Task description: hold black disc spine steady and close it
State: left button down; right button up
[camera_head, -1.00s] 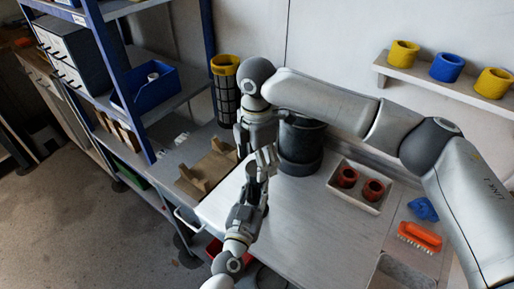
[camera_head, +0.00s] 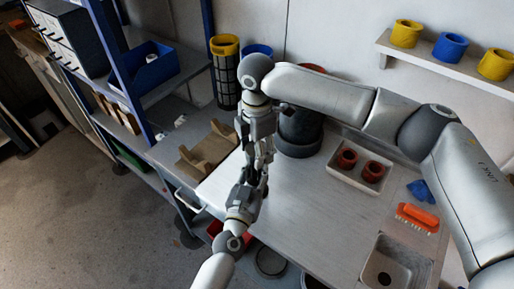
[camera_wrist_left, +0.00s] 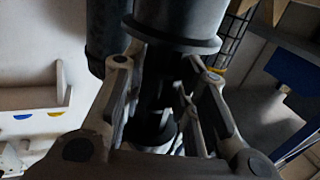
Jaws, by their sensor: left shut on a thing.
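A narrow dark piece (camera_wrist_left: 160,88), which looks like the black disc spine, stands between the fingers of my left gripper (camera_wrist_left: 165,95) in the left wrist view. My left gripper (camera_head: 256,170) is shut on it, and the two arms' ends meet near the left end of the bench in the head view. My right gripper (camera_head: 262,138) points down just above the left one; its fingers are too small and overlapped to read. The spine is mostly hidden by the grippers in the head view.
A black cylindrical vessel (camera_head: 300,130) stands close to the right of the grippers. A tray (camera_head: 335,178) with two red cups, an orange brush (camera_head: 418,216) and a sink (camera_head: 378,262) lie farther right. A brown stand (camera_head: 207,150) is at left. The middle bench (camera_head: 310,215) is clear.

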jog(key=m, duration=0.4)
jog(key=shift+m, duration=0.4)
jog(key=m, duration=0.9)
jog(key=shift+m, duration=0.4)
jog(key=m, duration=0.3)
jog(key=o, duration=1.2)
notch_tip(320, 180, up, 12)
jog(key=shift+f, duration=0.1)
